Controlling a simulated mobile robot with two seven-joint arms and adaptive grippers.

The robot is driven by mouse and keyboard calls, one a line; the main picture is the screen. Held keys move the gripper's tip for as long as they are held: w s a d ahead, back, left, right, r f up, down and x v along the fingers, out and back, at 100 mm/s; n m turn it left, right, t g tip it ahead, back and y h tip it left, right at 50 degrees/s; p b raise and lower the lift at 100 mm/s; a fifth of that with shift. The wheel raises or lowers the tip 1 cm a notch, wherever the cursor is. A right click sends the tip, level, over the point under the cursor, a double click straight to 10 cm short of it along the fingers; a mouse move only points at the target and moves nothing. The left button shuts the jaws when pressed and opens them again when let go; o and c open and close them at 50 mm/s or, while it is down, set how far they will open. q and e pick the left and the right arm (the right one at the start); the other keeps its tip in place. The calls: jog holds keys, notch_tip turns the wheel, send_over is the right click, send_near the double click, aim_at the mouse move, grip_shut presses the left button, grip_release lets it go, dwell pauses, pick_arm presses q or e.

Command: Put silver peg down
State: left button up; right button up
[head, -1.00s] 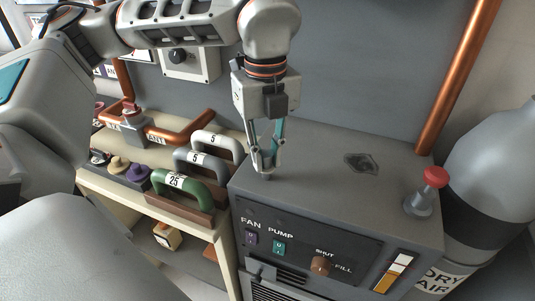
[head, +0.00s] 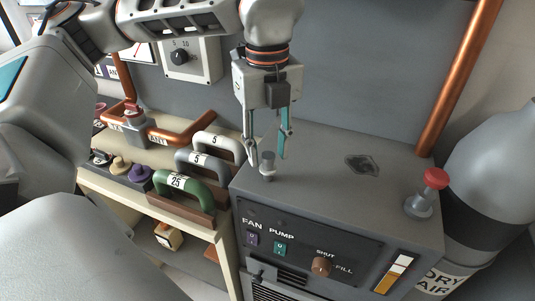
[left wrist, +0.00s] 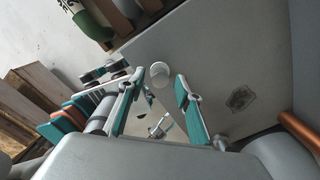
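The silver peg (head: 268,166) stands upright on the grey top of the cabinet (head: 318,178), near its left edge. In the left wrist view the peg (left wrist: 160,74) shows as a pale round top between the fingers, nearer the left one. My left gripper (head: 269,157) is open, with its fingers pointing down around the peg; a gap shows between the peg and the right finger. I cannot tell whether the left finger touches it. My right gripper is not in view.
A red-capped peg (head: 433,190) stands at the cabinet's right front. A dark diamond-shaped patch (head: 362,165) marks the top. A shelf on the left holds several handled blocks, such as a green one (head: 178,186). A gas cylinder (head: 492,190) stands on the right.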

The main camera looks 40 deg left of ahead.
aim_at(268, 155)
pick_arm(q)
notch_tip(268, 155, up, 10)
jog(key=p, duration=0.1)
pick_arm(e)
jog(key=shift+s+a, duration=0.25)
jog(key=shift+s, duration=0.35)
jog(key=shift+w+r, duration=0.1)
